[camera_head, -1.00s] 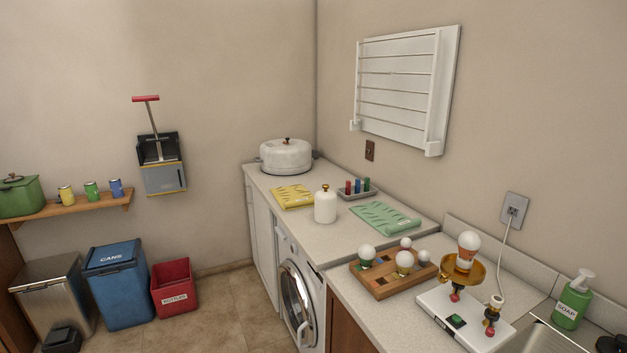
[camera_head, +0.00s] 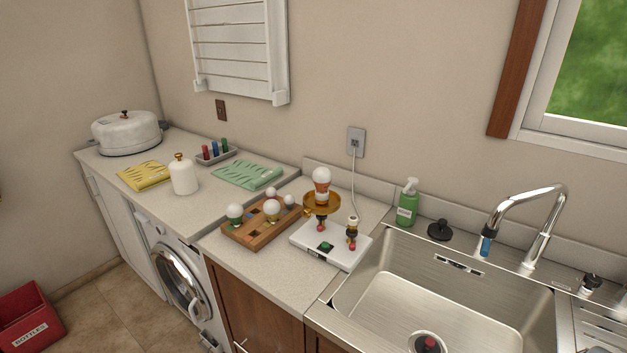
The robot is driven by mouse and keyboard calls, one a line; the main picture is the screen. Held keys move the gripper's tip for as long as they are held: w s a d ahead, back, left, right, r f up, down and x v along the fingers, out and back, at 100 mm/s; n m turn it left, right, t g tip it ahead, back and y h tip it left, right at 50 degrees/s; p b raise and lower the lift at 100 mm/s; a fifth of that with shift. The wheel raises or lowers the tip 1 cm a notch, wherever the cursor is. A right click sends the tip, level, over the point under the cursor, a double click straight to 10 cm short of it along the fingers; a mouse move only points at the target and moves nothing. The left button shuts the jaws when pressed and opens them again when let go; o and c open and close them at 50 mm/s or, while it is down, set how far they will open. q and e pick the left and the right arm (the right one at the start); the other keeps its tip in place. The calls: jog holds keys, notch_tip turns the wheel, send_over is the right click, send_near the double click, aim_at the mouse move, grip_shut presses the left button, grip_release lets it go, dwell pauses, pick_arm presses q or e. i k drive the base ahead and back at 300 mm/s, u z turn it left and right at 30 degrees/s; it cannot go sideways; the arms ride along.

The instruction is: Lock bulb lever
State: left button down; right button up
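A white bulb tester base (camera_head: 331,243) stands on the counter left of the sink, with a green button (camera_head: 326,246) on its front. A bulb (camera_head: 321,180) with an orange-and-white lower part stands upright in a brass dish-shaped holder (camera_head: 322,204) on it. A red-tipped lever (camera_head: 321,226) shows below the dish. A smaller socket post (camera_head: 352,228) with another red-tipped lever (camera_head: 352,246) stands at the base's right. I cannot tell either lever's position. Neither of my grippers is in view.
A wooden tray (camera_head: 262,236) with several bulbs sits left of the tester. A white cord runs up to a wall outlet (camera_head: 356,141). A green soap bottle (camera_head: 407,204) and the steel sink (camera_head: 440,290) are at the right. Free counter (camera_head: 262,266) lies in front of the tray.

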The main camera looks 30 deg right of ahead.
aim_at(319, 227)
jog(key=z, duration=2.55)
jog(key=k, duration=0.4)
jog(key=u, duration=0.45)
